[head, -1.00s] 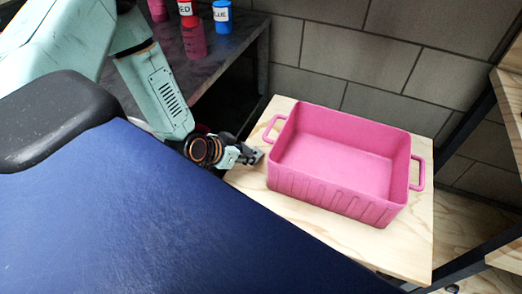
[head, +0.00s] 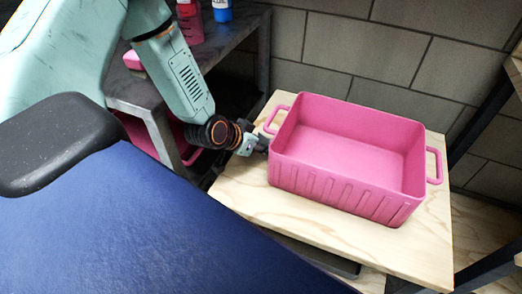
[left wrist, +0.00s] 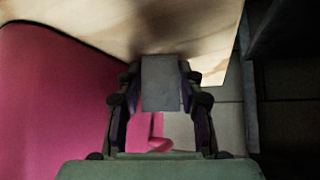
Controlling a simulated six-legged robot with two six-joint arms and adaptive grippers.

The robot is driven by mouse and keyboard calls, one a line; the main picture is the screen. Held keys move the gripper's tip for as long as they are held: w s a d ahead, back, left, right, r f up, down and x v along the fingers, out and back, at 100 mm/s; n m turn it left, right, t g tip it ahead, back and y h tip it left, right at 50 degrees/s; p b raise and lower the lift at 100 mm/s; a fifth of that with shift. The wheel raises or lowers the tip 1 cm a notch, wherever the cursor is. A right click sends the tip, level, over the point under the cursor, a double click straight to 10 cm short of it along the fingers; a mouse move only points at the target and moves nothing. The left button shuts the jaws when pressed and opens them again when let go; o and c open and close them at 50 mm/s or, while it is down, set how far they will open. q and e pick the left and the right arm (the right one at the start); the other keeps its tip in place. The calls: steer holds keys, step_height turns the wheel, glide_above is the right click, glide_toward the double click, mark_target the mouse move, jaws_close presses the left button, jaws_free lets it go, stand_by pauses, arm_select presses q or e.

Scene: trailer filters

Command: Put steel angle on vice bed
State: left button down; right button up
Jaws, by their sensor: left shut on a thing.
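My left gripper (head: 262,144) is just left of a pink bin, beside its left handle. In the left wrist view the two fingers (left wrist: 160,90) are shut on a flat grey piece, which looks like the steel angle (left wrist: 160,80). Only one flat face of it shows, so its full shape is hidden. In the head view the piece is too small to make out. I cannot tell whether it touches the wooden top. No vice bed can be made out. My right gripper is not in view.
The empty pink bin (head: 345,190) stands on a light wooden top (head: 290,230), with bare wood in front. A dark metal bench (head: 238,35) at the back left carries red and blue containers. A blue padded surface (head: 130,225) fills the lower left. A block wall stands behind.

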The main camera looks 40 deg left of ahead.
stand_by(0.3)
arm_select(q)
steer(key=shift+f, duration=0.2)
steer(key=c, duration=0.8)
jaws_free()
steer(key=shift+c, duration=0.2)
steer(key=shift+r, duration=0.1)
